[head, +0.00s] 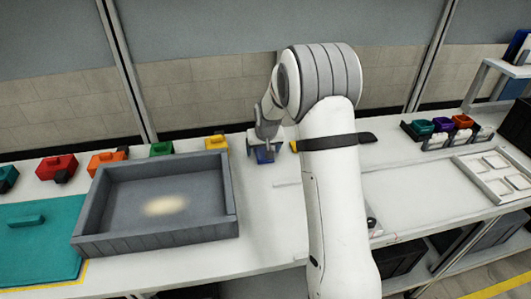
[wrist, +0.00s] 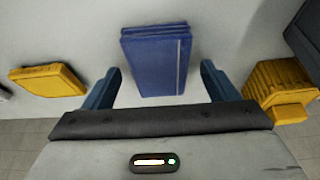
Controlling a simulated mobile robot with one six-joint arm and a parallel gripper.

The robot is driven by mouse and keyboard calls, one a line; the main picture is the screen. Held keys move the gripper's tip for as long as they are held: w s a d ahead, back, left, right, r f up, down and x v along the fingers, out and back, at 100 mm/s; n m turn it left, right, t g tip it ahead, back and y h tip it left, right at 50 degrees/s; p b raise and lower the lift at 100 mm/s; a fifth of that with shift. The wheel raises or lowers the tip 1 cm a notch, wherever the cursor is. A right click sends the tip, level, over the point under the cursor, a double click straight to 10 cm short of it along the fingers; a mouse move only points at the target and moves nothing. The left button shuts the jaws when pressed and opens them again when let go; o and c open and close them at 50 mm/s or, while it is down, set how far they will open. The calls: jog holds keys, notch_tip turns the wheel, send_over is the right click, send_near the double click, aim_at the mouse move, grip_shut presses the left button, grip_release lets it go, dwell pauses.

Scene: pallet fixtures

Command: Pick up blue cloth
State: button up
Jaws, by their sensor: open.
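The blue cloth (wrist: 157,62) looks like a folded, flat-sided blue block in the wrist view, lying on the white worktop. My gripper (wrist: 160,78) is open, with one dark blue finger on each side of the cloth and a visible gap to it on both sides. In the head view my gripper (head: 264,150) is low over the worktop, right of the grey tray. The blue cloth (head: 264,156) shows there only in part, mostly hidden by the gripper.
A large grey tray (head: 228,195) stands left of my gripper. A yellow block (wrist: 47,80) and a yellow ribbed piece (wrist: 280,88) lie on either side in the wrist view. Coloured bins, including a red one (head: 57,167), line the back edge. The worktop (head: 265,215) in front is clear.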

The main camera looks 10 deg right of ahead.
jog(key=shift+f, duration=0.2)
jog(key=shift+c, duration=0.3)
jog(key=c, duration=1.1)
notch_tip(320, 180, up, 10)
jog(key=shift+r, duration=0.25)
